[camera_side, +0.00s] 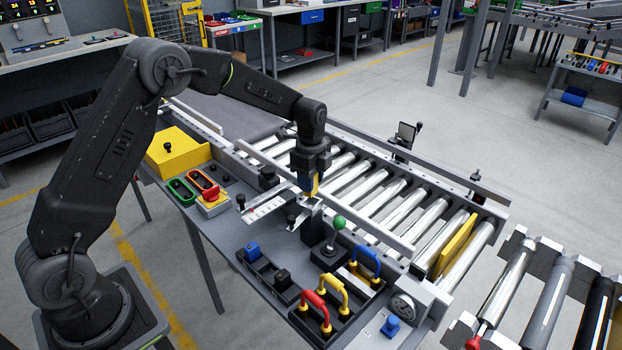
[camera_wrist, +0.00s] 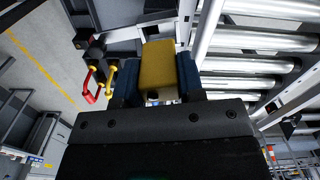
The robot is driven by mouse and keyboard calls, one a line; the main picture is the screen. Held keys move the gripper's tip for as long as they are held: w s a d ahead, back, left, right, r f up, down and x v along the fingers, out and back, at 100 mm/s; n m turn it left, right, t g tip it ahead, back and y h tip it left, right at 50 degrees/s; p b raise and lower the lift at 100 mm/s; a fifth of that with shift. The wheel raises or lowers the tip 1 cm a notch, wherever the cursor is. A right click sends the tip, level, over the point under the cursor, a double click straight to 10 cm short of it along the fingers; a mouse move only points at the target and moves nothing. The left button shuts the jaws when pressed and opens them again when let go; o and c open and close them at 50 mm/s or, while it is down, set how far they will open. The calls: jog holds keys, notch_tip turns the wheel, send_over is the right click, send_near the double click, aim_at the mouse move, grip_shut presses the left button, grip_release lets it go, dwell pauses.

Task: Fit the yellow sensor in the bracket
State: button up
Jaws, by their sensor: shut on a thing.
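My gripper (camera_side: 307,188) points down beside the near rail of the roller conveyor. In the wrist view its two blue fingers (camera_wrist: 160,75) are shut on the yellow sensor (camera_wrist: 158,60), one on each side of it. In the side view only a narrow yellow strip of the sensor (camera_side: 315,186) shows. A silver metal bracket (camera_side: 312,206) stands just below the gripper. The sensor's lower end is at or just above the bracket; I cannot tell whether it is inside it.
A green-knobbed lever (camera_side: 339,223) stands close to the bracket on the right. A dark tray holds red (camera_side: 316,304), yellow and blue handles. A red button box (camera_side: 212,199) and a yellow box (camera_side: 178,152) lie to the left. Conveyor rollers (camera_side: 385,200) run behind.

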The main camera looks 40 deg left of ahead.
jog(key=shift+f, duration=0.15)
jog(key=shift+f, duration=2.05)
jog(key=o, duration=1.4)
jog(key=shift+r, duration=4)
jog(key=shift+r, duration=0.1)
